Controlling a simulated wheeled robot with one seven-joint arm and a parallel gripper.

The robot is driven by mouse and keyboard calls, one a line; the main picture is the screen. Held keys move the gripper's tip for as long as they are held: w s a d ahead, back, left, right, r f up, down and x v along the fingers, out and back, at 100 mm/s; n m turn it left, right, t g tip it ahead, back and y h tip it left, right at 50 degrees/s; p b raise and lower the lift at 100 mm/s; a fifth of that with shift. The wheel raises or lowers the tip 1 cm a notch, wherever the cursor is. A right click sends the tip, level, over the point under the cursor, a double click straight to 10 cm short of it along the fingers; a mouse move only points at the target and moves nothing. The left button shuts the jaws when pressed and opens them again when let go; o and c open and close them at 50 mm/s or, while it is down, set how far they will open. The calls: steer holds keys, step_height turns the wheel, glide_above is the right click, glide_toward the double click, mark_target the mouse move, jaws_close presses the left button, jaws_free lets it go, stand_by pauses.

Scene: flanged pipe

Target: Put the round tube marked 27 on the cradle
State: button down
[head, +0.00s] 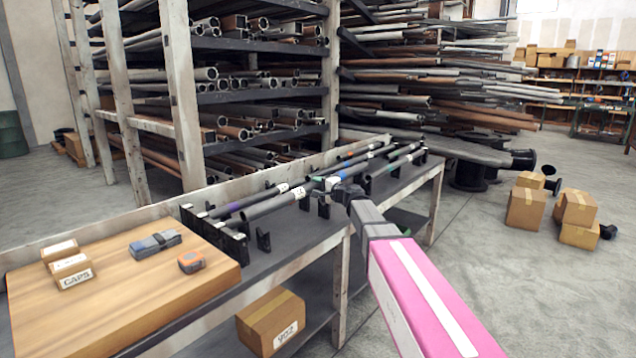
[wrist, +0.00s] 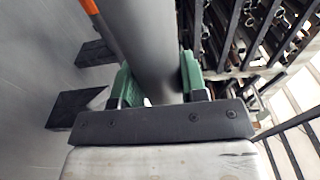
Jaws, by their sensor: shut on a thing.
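My gripper (head: 335,184) is over the bench, beside the rows of tubes. In the wrist view its green fingertips (wrist: 156,85) are shut on a dark grey round tube (wrist: 153,40), one on each side. In the head view a dark grey tube (head: 268,205) with a white label runs from the gripper area toward the lower left; it appears to be the held one. No number 27 is legible. Black upright supports (head: 264,240) stand on the bench; I cannot tell which form the cradle. Part of the tube is hidden by the gripper.
Other tubes (head: 392,160) lie on supports nearby, and an orange-marked one (wrist: 100,25) runs close beside the held tube. A wooden board (head: 130,290) holds small boxes and tools at left. Loaded pipe racks (head: 258,97) stand behind. Cartons (head: 526,208) sit on the floor at right.

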steer(key=shift+f, duration=2.95)
steer(key=shift+s+d, duration=0.1)
steer(key=shift+f, duration=0.6)
steer(key=c, duration=0.6)
jaws_free()
steer(key=v, duration=1)
steer(key=shift+s+d, duration=0.25)
steer(key=shift+d, duration=0.1)
steer(key=shift+f, duration=0.1)
